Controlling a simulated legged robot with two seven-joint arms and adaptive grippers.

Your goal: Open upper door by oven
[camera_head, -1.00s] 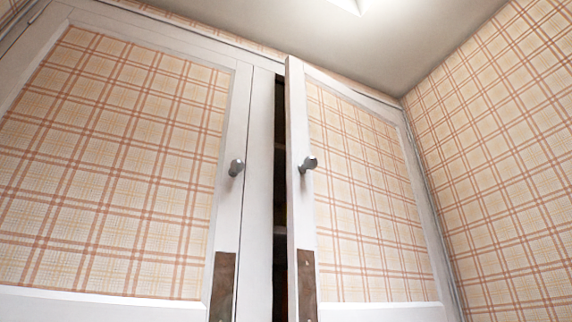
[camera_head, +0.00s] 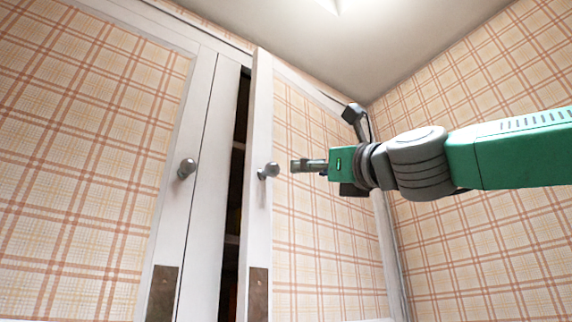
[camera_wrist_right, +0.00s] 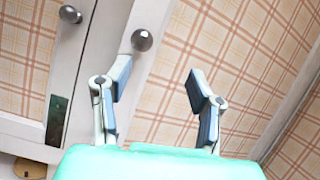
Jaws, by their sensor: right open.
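The right upper door (camera_head: 325,225) has a white frame and a plaid panel. It stands ajar, with a dark gap along its left edge. Its round metal knob (camera_head: 268,171) sits near that edge; the knob also shows in the right wrist view (camera_wrist_right: 142,40). The left upper door (camera_head: 85,160) looks closed and has a knob (camera_head: 187,168) too. My right gripper (camera_head: 293,166) is just right of the ajar door's knob, apart from it. In the right wrist view my right gripper (camera_wrist_right: 158,85) is open and empty, with the knob beyond its left finger. My left gripper is not in view.
Shelves (camera_head: 233,200) show dimly through the gap. A plaid wall (camera_head: 480,240) stands close on the right and a pale ceiling (camera_head: 400,35) is above. Metal plates (camera_head: 258,293) are on the door edges below the knobs.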

